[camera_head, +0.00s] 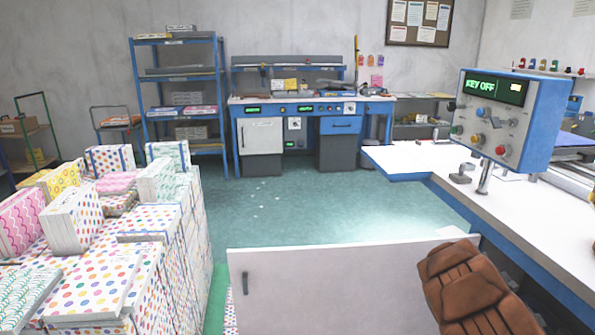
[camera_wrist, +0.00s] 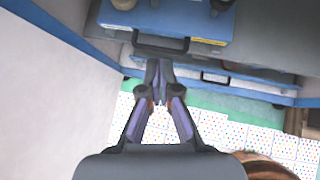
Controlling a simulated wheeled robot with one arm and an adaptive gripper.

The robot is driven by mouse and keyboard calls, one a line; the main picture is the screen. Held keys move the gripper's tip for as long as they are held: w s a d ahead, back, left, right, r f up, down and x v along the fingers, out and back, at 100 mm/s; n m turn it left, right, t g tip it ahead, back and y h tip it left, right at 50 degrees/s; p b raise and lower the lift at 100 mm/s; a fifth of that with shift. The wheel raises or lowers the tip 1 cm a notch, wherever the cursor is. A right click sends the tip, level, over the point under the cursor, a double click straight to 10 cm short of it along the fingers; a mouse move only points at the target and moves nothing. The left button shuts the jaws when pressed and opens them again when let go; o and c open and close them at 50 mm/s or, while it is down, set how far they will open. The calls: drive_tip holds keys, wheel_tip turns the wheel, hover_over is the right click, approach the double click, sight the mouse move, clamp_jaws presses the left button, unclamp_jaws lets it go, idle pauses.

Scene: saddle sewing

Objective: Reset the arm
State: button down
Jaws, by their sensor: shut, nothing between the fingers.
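My gripper (camera_wrist: 159,72) shows in the wrist view with its two dark fingertips together and nothing between them. The tips appear just in front of a dark handle (camera_wrist: 160,43) on a blue-fronted box or drawer (camera_wrist: 165,20). I cannot tell whether they touch it. My arm and gripper do not show in the head view. There, a white door (camera_head: 330,290) with a dark handle (camera_head: 246,283) stands at the bottom middle. A brown leather saddle-like piece (camera_head: 465,280) is to its right, partly cut off by the frame.
A white worktop (camera_head: 530,210) with a blue edge runs along the right and carries a control box (camera_head: 510,118) reading "KEY OFF". Patterned boxes (camera_head: 100,285) are piled at the left. Green floor (camera_head: 320,205) is clear between them, with a workbench (camera_head: 310,100) at the back.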

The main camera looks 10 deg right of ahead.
drive_tip(key=s+a+r+m+g+h, duration=0.1)
drive_tip(key=s+r+m, duration=0.15)
drive_tip(key=r, duration=0.35)
drive_tip(key=s+a+r+m+g, duration=0.1)
drive_tip(key=r+m, duration=0.3)
drive_tip(key=r, duration=0.3)
drive_tip(key=s+a+r+m+g, duration=0.1)
drive_tip(key=s+a+r+m, duration=0.55)
drive_tip(key=a, duration=0.25)
drive_tip(key=s+a+m+g+y, duration=0.1)
drive_tip(key=s+a+m+y, duration=0.15)
drive_tip(key=s+a, duration=0.75)
drive_tip(key=s+a+m+y, duration=0.2)
drive_tip(key=s+a+y, duration=0.2)
drive_tip(key=a, duration=1.3)
drive_tip(key=s+a+m+g+y, duration=0.15)
drive_tip(key=s+a+y, duration=0.4)
drive_tip(key=a, duration=0.75)
wheel_tip(320, 180, up, 18)
drive_tip(key=t+h+p, duration=0.1)
drive_tip(key=t+p, duration=0.1)
drive_tip(key=p, duration=1.4)
drive_tip(key=shift+s+m+h, duration=0.15)
drive_tip(key=shift+m+h, duration=0.25)
